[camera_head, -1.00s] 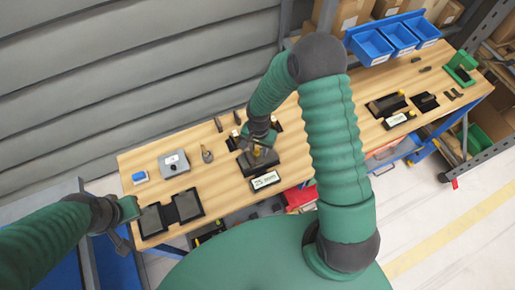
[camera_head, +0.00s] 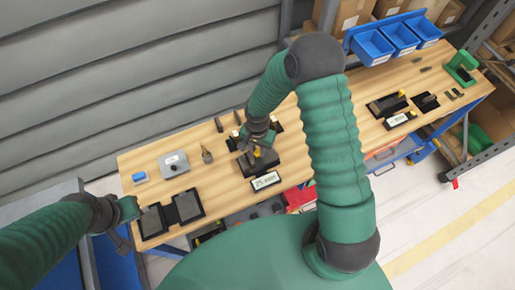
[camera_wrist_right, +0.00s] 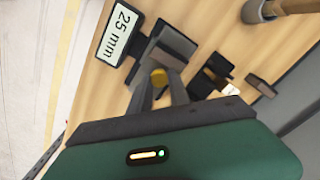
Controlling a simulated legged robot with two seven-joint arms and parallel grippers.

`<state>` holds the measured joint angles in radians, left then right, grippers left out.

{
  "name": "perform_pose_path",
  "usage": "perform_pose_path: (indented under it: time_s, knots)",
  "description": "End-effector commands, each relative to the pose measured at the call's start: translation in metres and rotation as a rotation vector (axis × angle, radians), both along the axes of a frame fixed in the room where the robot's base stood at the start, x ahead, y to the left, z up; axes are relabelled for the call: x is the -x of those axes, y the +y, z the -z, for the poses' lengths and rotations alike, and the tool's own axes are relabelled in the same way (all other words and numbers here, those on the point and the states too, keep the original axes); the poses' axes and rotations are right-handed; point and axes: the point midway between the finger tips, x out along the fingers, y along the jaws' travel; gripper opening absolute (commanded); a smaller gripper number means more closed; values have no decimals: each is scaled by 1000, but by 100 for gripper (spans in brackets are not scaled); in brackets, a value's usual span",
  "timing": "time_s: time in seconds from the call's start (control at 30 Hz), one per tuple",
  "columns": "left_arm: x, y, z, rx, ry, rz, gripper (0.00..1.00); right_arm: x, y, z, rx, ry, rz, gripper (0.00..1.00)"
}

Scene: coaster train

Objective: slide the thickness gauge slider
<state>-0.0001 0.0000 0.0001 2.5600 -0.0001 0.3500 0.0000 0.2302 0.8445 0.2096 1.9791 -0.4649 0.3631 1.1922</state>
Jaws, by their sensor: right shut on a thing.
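The thickness gauge (camera_head: 262,165) is a dark block near the middle of the bench, with a white display (camera_head: 266,181) on its front. In the right wrist view the display (camera_wrist_right: 120,33) reads "25 mm". The fingers hide part of the slider. My left gripper (camera_head: 122,240) hangs off the bench's left front corner, away from the gauge; its jaws are unclear.
A black two-part tray (camera_head: 170,213) and a grey box (camera_head: 174,163) lie left of the gauge. Several small dark parts stand behind it. Another black fixture (camera_head: 387,104) with a display is farther right. Blue bins (camera_head: 402,38) stand at the back right.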

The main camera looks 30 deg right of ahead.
Motion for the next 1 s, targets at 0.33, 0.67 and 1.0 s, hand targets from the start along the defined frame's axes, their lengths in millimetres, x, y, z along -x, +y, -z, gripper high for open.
perform_pose_path:
  time_s: [0.33,0.67,1.0]
  knots:
    - [0,0,0,0,0,0,0,1,3,0,-6,2,-5,0]
    - [0,0,-1,0,0,0,0,2,-13,0,-4,3,1,0]
    - [0,0,-1,0,0,0,0,3,-26,0,-4,3,-2,0]
